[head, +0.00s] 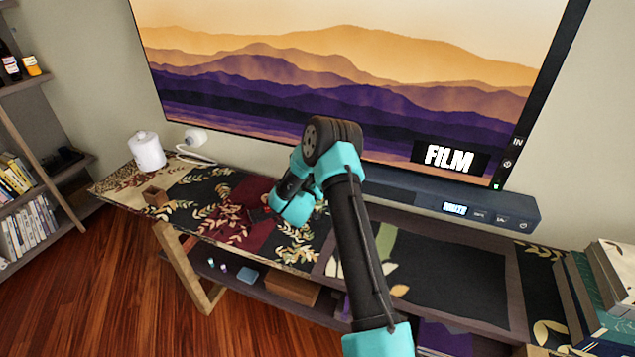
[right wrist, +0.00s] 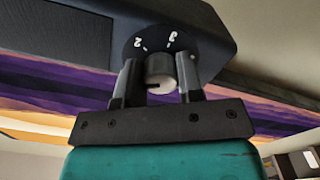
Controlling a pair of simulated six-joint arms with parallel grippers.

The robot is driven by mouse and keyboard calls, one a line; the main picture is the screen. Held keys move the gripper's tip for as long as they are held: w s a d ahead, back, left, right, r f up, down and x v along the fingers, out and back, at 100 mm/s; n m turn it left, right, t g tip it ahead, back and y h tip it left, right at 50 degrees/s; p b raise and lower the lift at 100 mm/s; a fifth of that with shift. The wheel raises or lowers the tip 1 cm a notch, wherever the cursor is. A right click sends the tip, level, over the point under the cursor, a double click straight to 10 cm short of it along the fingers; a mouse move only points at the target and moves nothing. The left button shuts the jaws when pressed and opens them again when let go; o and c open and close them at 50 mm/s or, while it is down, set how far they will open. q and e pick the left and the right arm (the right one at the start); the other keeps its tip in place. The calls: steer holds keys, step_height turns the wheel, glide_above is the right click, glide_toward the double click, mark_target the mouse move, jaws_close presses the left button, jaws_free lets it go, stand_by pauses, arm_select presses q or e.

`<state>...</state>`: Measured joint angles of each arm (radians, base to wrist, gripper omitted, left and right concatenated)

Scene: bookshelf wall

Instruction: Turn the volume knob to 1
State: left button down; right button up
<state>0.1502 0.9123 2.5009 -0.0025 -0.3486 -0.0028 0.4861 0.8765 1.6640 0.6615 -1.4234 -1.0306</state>
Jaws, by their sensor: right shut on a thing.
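The volume knob (right wrist: 160,70) is a small grey cylinder on a black round dial (right wrist: 150,40) in the right wrist view. White figures show on the dial: a 2 at the left and another at the right that I cannot read surely. A dark notch shows at the knob's lower left. My right gripper (right wrist: 159,78) is shut on the knob, one finger on each side. The dark soundbar (head: 405,203) lies below the television in the head view; my right arm hides its left end and the knob. My left gripper is not in view.
The television (head: 330,70) stands close behind my arm. Books (head: 600,285) are stacked at far right.

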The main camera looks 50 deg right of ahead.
steer(key=o, duration=0.9)
steer(key=shift+a, duration=0.15)
steer(key=v, duration=1.7)
steer(key=shift+s, duration=0.1)
